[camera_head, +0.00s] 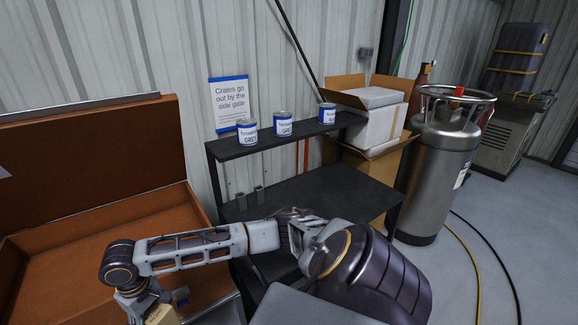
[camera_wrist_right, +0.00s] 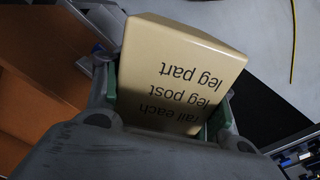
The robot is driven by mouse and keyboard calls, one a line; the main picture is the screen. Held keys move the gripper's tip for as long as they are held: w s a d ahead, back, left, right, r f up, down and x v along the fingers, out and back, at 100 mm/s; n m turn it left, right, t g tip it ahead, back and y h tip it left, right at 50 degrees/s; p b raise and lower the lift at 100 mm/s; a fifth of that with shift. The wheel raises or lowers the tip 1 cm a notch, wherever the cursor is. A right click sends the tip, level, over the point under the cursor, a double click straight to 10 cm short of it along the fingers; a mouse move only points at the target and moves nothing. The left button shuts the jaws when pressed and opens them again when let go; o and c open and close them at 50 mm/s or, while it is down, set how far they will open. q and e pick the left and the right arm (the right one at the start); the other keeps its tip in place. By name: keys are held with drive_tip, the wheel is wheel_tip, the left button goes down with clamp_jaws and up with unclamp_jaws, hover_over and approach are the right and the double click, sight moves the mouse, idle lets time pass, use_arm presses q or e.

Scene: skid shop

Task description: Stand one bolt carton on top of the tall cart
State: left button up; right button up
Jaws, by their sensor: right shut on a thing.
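A beige carton (camera_wrist_right: 185,62) with dark printed words, upside down in the right wrist view, is between the fingers of my right gripper (camera_wrist_right: 168,100). The gripper is shut on it. In the head view only a small part of the carton (camera_head: 163,316) shows at the bottom edge, below my right wrist. A black tiered cart (camera_head: 300,190) stands in the middle, behind my arm. Its narrow raised top shelf (camera_head: 265,145) bears three paint cans, and its wider lower deck bears two small dark upright pieces (camera_head: 250,198). My left gripper is out of view.
The paint cans (camera_head: 247,133) stand spread along the top shelf, with gaps between them. An open brown chest (camera_head: 80,240) is at left. Open cardboard boxes (camera_head: 375,165) and a steel gas cylinder (camera_head: 437,180) stand right of the cart. Hoses lie on the floor at right.

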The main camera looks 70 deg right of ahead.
sight(150, 309)
drive_tip(key=shift+r+p, duration=1.05)
drive_tip(key=shift+r, duration=0.4)
drive_tip(key=shift+r+p, duration=0.45)
drive_tip(key=shift+d, duration=0.1)
